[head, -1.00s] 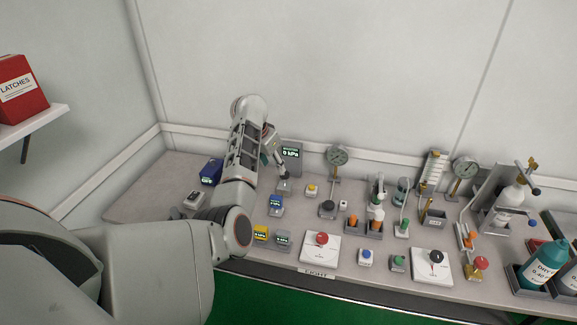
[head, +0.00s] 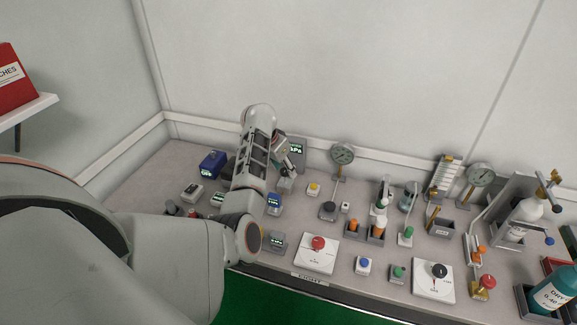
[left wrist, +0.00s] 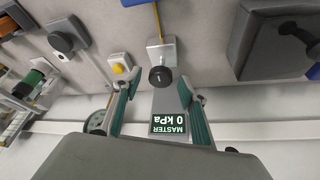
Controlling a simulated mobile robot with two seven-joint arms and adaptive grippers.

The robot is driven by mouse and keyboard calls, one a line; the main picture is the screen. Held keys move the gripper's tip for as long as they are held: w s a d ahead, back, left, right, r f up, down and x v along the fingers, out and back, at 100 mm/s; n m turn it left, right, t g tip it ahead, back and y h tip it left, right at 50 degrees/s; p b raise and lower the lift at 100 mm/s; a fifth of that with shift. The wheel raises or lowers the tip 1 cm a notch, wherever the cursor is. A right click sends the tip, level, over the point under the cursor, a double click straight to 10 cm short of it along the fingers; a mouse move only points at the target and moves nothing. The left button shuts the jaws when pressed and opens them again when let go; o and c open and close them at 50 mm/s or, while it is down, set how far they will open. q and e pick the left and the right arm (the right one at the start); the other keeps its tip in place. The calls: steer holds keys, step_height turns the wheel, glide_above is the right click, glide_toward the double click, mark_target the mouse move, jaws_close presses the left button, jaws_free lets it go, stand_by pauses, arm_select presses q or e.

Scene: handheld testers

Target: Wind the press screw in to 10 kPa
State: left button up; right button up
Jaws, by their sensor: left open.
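The press screw's dark round knob (left wrist: 160,77) shows in the left wrist view, on a pale block with a brass rod (left wrist: 158,22) behind it. The master display (left wrist: 168,124) beside it reads 0 kPa; it also stands at the bench's back in the head view (head: 297,150), partly covered by my arm. My left gripper (left wrist: 158,90) is open, its two green-padded fingers on either side of the knob with gaps visible. In the head view the left gripper (head: 285,180) is just in front of the display, and the knob is hidden or too small to make out. My right gripper is not in view.
A yellow button (head: 313,189) and a dial gauge (head: 342,154) stand right of the gripper. A blue tester (head: 212,163) stands left, and another small blue meter (head: 274,203) in front. A red-knobbed white box (head: 317,252) is near the front edge. The bench is crowded.

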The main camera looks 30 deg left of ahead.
arm_select(q)
steer(key=shift+s, duration=0.1)
steer(key=shift+c, duration=0.2)
steer(key=c, duration=1.1)
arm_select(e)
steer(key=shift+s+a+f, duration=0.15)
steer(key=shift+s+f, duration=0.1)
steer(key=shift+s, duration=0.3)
arm_select(q)
steer(key=shift+a+m, duration=0.1)
steer(key=shift+m, duration=0.2)
